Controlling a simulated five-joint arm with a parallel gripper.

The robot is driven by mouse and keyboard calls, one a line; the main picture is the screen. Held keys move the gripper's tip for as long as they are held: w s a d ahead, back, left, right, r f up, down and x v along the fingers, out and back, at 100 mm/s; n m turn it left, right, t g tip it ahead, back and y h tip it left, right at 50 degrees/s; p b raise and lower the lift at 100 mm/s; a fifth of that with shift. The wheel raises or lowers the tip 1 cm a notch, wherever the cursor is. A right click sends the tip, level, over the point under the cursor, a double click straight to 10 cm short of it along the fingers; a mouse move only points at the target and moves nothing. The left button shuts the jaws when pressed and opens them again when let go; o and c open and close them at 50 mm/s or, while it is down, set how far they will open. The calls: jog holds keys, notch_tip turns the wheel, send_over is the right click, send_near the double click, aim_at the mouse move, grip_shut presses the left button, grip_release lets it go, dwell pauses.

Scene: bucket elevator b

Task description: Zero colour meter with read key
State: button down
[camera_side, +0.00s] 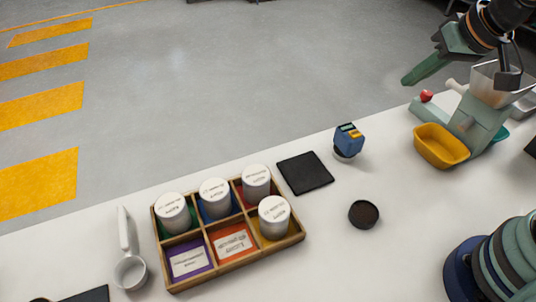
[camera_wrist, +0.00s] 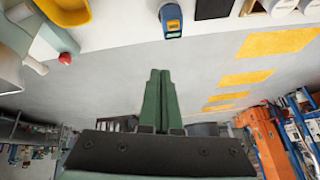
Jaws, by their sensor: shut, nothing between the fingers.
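The colour meter, a small blue device (camera_side: 348,141) with a dark screen and yellow keys, stands near the far edge of the white table, right of a black square pad. It also shows at the top of the wrist view (camera_wrist: 171,19). Which key is the read key is too small to tell. My gripper (camera_side: 406,81) is at the upper right of the side view, raised beyond the far table edge and apart from the meter. Its green fingers are together and empty, pointing up the middle of the wrist view (camera_wrist: 158,75).
A wooden crate (camera_side: 237,265) holds several white-lidded jars. The black pad (camera_side: 305,173), a dark round dish (camera_side: 364,214) and a white scoop (camera_side: 130,272) lie nearby. A green machine (camera_side: 472,128) with a red knob (camera_side: 426,96) and yellow bin (camera_side: 440,146) stands below my arm.

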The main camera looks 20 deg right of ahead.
aim_at(357, 135)
jog(key=w+a+f+m+t, duration=0.1)
jog(key=w+a+f+m, duration=0.3)
jog(key=w+m, duration=0.1)
jog(key=shift+w+a+f+y, duration=0.15)
jog(key=shift+w+f+y, duration=0.05)
jog(key=shift+w+y, duration=0.2)
jog(key=shift+f, duration=0.1)
jog(key=shift+f, duration=4.3)
jog(key=shift+f, duration=0.1)
jog(key=shift+f, duration=0.3)
jog(key=shift+f, duration=0.45)
jog(key=shift+r, duration=0.1)
jog(key=shift+s+r, duration=0.1)
jog(key=shift+r, duration=0.65)
